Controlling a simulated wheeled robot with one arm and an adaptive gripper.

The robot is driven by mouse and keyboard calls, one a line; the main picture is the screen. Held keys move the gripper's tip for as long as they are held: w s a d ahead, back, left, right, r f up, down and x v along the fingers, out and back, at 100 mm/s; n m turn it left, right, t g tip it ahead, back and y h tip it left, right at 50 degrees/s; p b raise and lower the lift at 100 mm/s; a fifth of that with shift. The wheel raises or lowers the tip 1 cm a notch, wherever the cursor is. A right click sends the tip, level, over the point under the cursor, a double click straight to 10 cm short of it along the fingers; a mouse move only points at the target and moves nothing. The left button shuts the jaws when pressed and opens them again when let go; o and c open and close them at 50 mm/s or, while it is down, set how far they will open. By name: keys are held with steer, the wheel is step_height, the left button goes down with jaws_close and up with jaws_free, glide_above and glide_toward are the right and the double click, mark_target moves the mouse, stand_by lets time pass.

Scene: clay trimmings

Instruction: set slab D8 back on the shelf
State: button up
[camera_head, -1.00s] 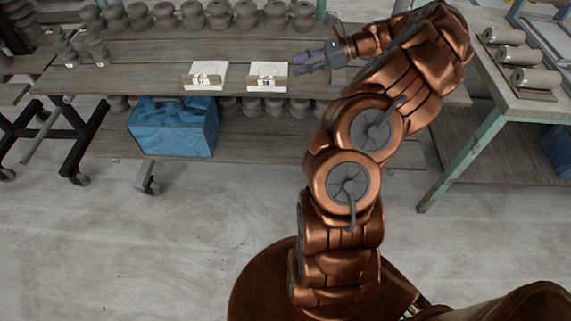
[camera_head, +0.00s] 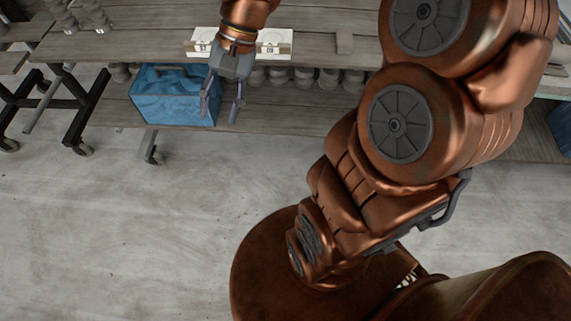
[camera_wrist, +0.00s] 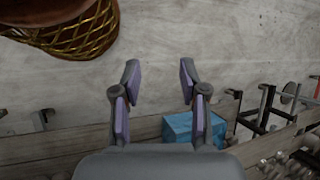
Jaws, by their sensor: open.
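Two white slabs with small dark-marked labels rest side by side at the front edge of the shelf top, a left slab (camera_head: 203,34) and a right slab (camera_head: 275,36). The label marks are too small to read surely, so I cannot tell which one is D8. My wrist hides part of the space between them. My gripper (camera_head: 222,113) is open and empty, pointing down in front of the shelf edge, below the slabs in the picture. In the wrist view my gripper (camera_wrist: 160,75) has its fingers spread with nothing between them.
A small grey-brown block (camera_head: 344,41) stands on the shelf top (camera_head: 130,45) right of the slabs, with bare boards around it. A blue container (camera_head: 175,95) sits on the lower shelf (camera_head: 300,118), close to my gripper. Grey clay pieces (camera_head: 90,15) stand at upper left.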

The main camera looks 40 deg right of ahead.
steer(key=s+d+f+n+h, duration=0.1)
steer(key=s+f+n+h, duration=0.1)
steer(key=s, duration=0.6)
steer(key=s+d+f+n+h, duration=0.2)
steer(key=s+n+h, duration=0.2)
steer(key=s, duration=0.4)
steer(key=shift+n, duration=0.5)
steer(key=shift+f, duration=0.1)
step_height(320, 180, up, 4)
steer(key=p, duration=0.4)
steer(key=shift+r, duration=0.2)
